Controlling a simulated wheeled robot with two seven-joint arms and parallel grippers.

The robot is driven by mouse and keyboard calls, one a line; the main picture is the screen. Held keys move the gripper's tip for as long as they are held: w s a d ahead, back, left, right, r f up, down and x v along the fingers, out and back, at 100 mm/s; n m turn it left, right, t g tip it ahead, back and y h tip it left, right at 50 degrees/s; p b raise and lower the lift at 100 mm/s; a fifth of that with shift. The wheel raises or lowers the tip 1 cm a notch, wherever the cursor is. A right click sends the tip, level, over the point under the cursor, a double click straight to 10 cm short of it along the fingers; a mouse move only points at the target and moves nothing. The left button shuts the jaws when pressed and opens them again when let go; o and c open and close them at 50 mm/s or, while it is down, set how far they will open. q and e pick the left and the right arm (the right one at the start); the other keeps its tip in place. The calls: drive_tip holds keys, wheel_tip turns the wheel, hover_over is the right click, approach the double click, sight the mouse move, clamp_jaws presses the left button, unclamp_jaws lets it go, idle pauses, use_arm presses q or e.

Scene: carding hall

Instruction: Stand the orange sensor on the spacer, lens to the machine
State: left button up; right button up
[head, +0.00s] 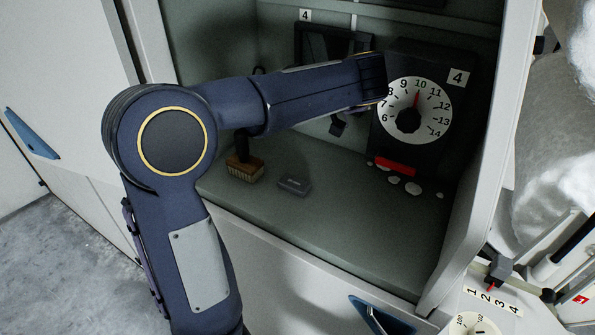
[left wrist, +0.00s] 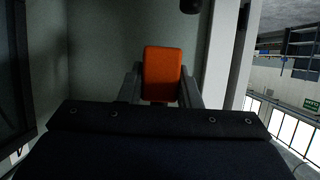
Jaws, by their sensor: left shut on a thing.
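The orange sensor (left wrist: 162,73) shows in the left wrist view as an upright rounded block. My left gripper (left wrist: 161,92) is shut on it, one grey finger at each side. Its lens cannot be made out. In the head view my left forearm reaches right across the open cabinet, its end in front of the dial's left edge; the gripper and sensor cannot be made out there. A small flat dark grey block (head: 294,185) lies on the cabinet floor; I cannot tell whether it is the spacer. My right gripper is not in view.
A dial (head: 415,110) on a dark box stands at the cabinet's right, with a red bar (head: 396,167) and white fluff tufts (head: 413,188) below. A wooden brush (head: 245,170) stands left of the grey block. The cabinet floor (head: 340,225) in front is clear.

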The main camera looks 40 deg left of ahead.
use_arm(q)
drive_tip(key=s+p+v, duration=0.1)
drive_tip(key=p+v, duration=0.1)
drive_tip(key=v, duration=0.5)
hover_over(297, 183)
wheel_tip(297, 183, down, 12)
drive_tip(key=shift+f+b, duration=0.2)
drive_tip(key=shift+b, duration=0.15)
drive_tip(key=shift+f, duration=2.8)
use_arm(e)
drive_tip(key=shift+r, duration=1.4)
use_arm(q)
drive_tip(key=shift+f, duration=0.1)
drive_tip(key=o, duration=1.1)
drive_tip(key=shift+c, duration=0.2)
